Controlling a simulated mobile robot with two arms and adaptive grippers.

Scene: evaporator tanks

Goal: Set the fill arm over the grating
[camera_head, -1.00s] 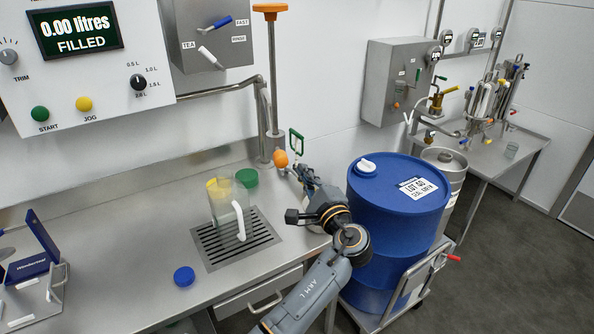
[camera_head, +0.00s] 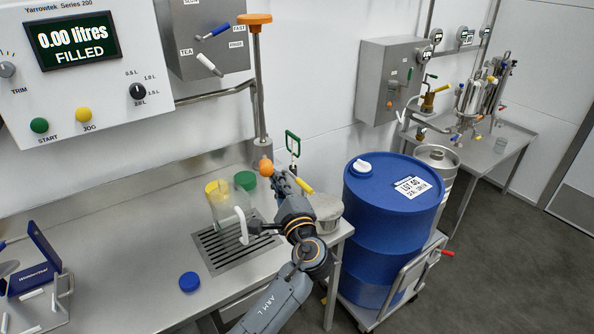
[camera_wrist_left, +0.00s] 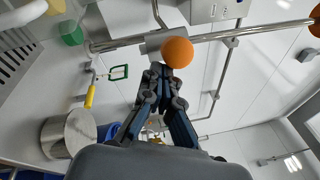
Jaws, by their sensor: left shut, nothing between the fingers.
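An orange ball knob (camera_head: 266,167) sits by the foot of a steel post with an orange cap (camera_head: 255,18). A bent steel pipe (camera_head: 215,94) runs to this post; I cannot tell which part is the fill arm. My left gripper (camera_head: 280,180) is shut and empty, just right of and below the knob. In the left wrist view the fingers (camera_wrist_left: 164,72) point at the knob (camera_wrist_left: 177,52), which looks unheld. My right gripper is out of view.
A steel pot (camera_head: 325,207) stands beside my left arm, with a yellow handle (camera_head: 304,186) and green frame (camera_head: 292,143) near it. Green (camera_head: 245,180) and blue (camera_head: 189,282) lids lie on the bench. A blue drum (camera_head: 390,240) stands to the right.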

